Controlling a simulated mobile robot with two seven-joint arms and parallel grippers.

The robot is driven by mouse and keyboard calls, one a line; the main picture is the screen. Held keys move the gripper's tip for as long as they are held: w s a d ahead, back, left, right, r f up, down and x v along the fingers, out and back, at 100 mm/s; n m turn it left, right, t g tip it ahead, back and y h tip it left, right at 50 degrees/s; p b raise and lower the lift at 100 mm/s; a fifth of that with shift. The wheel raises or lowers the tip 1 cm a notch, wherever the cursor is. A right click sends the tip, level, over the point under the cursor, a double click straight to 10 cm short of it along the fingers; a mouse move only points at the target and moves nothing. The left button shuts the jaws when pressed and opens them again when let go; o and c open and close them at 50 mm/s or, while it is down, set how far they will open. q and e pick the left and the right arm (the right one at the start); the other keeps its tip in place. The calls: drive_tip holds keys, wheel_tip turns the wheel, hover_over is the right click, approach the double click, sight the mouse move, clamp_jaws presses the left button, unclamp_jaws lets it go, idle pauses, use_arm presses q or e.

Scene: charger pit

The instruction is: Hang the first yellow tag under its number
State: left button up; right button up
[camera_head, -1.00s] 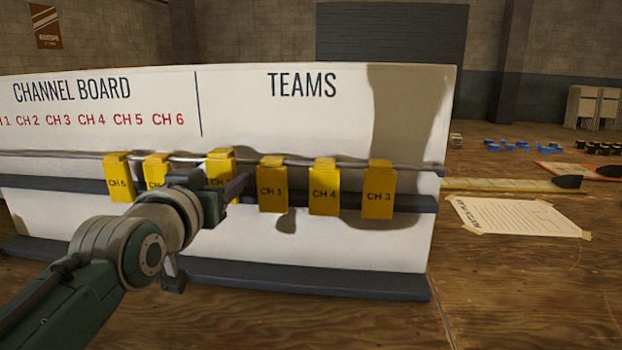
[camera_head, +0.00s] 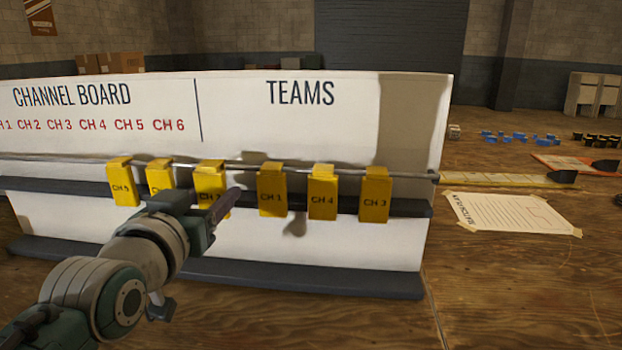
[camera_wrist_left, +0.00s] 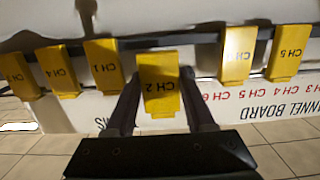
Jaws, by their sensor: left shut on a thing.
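Yellow tags hang in a row on a thin metal rod (camera_head: 405,177) along the white board: CH 5 (camera_head: 123,184), one partly hidden by my arm (camera_head: 159,176), CH 1 (camera_head: 271,192), CH 4 (camera_head: 322,194) and CH 3 (camera_head: 375,196). My left gripper (camera_head: 215,205) is shut on the CH 2 tag (camera_head: 209,174), which shows between its two fingers in the left wrist view (camera_wrist_left: 158,85). There this tag appears larger than its neighbours. I cannot tell whether it still touches the rod. Red numbers CH 1 to CH 6 (camera_head: 105,124) sit under "CHANNEL BOARD". My right gripper is not in view.
The right half of the board is headed TEAMS (camera_head: 300,93). Dark ledges (camera_head: 300,278) run along the board below the tags. A taped paper sheet (camera_head: 512,213) lies on the wooden floor to the right. Blue pieces (camera_head: 520,137) lie farther back.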

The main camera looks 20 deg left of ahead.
sight(211, 201)
use_arm(q)
drive_tip(key=shift+f+p+v, duration=0.2)
drive_tip(key=shift+p+v, duration=1.25)
drive_tip(key=shift+v, duration=1.15)
drive_tip(key=shift+s+d, duration=0.1)
drive_tip(key=shift+s, duration=0.25)
